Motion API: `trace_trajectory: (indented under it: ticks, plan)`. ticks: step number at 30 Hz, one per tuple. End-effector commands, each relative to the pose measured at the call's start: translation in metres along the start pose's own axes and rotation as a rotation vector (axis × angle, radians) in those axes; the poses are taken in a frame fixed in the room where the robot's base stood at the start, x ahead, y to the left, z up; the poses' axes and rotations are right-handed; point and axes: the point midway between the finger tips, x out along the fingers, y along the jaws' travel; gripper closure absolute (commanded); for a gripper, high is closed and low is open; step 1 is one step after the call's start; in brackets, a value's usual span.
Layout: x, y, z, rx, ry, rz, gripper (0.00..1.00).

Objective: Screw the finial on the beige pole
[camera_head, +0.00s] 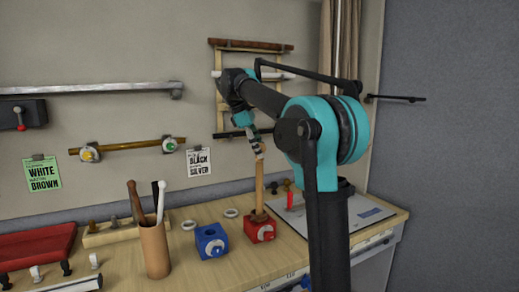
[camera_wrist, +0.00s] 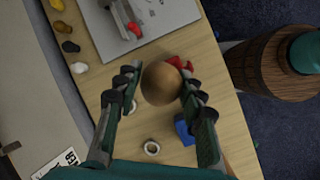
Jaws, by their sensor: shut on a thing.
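The beige pole (camera_head: 260,188) stands upright in a red clamp block (camera_head: 260,229) on the wooden bench. My gripper (camera_head: 258,150) is at the top end of the pole, pointing down. In the wrist view my gripper (camera_wrist: 160,86) has its two fingers on either side of a round brown finial (camera_wrist: 161,83) and is shut on it. The finial hides the pole below it, so I cannot tell whether it touches or is threaded on the pole. Part of the red clamp block (camera_wrist: 176,63) shows behind the finial.
A blue clamp block (camera_head: 211,241) stands left of the red one; a ring (camera_head: 188,225) lies behind it. A cup (camera_head: 154,249) holding rods is further left. A grey board (camera_head: 345,212) lies right of the pole. Several small finials (camera_wrist: 70,47) lie beside the board.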

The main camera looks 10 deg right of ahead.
Motion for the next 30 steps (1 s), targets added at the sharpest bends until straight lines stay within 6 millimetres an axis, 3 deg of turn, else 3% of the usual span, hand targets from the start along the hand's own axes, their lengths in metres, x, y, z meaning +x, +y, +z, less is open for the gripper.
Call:
trace_trajectory:
  ticks: [30]
  plan:
    - [0.0007,0.0008,0.0018,1.295,-0.274,-0.537,0.86]
